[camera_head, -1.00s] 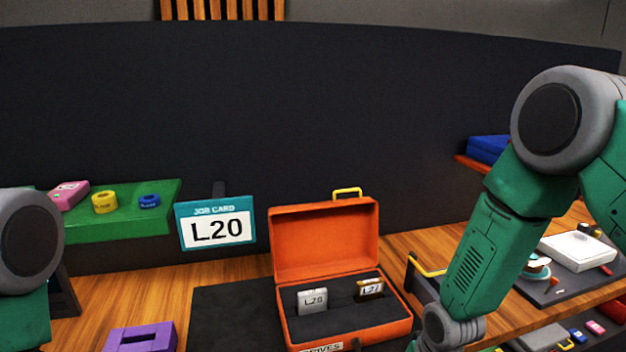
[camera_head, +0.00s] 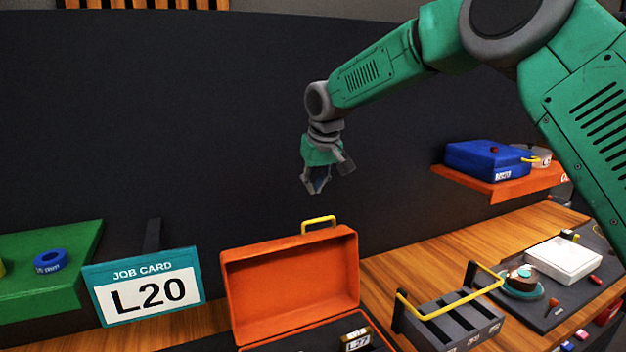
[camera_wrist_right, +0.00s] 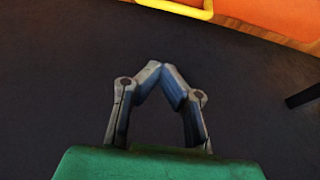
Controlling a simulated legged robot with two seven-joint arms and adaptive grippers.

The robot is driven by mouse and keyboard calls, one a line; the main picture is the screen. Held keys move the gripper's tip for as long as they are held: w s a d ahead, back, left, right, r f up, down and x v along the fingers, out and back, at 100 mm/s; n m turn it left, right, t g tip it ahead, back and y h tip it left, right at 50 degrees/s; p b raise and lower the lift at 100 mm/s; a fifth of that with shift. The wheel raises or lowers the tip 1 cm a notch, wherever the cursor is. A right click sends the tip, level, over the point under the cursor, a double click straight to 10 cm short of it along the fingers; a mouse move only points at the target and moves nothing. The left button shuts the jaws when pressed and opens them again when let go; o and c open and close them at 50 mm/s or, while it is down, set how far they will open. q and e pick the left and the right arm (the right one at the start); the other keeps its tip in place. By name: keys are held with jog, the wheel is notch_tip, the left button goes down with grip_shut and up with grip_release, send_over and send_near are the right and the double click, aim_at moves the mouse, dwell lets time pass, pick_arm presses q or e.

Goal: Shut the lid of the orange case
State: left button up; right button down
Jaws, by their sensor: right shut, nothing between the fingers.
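The orange case (camera_head: 290,288) stands on the table with its lid (camera_head: 292,278) raised upright. A yellow handle (camera_head: 319,222) sits on the lid's top edge, and the case's lower part is cut off by the frame. A cartridge marked L27 (camera_head: 357,341) lies inside. My right gripper (camera_head: 316,190) is shut and empty, above the lid and apart from it, pointing down. In the right wrist view its fingertips (camera_wrist_right: 166,70) meet over a dark surface, with the yellow handle (camera_wrist_right: 184,8) and some orange (camera_wrist_right: 275,14) at the top edge. My left gripper is out of view.
A job card reading L20 (camera_head: 147,290) stands left of the case. A grey rack with a yellow handle (camera_head: 455,315) stands to its right. A blue case (camera_head: 487,160) sits on an orange shelf at right. A dark panel (camera_head: 180,120) rises behind the table.

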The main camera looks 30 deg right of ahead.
jog(key=w+x, duration=0.1)
jog(key=x, duration=0.6)
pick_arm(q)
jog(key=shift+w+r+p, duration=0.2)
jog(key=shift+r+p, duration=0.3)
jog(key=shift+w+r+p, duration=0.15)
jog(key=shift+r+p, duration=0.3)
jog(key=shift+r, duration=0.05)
pick_arm(e)
jog(key=s, duration=0.4)
jog(key=shift+s+r, duration=0.2)
jog(key=shift+s, duration=0.15)
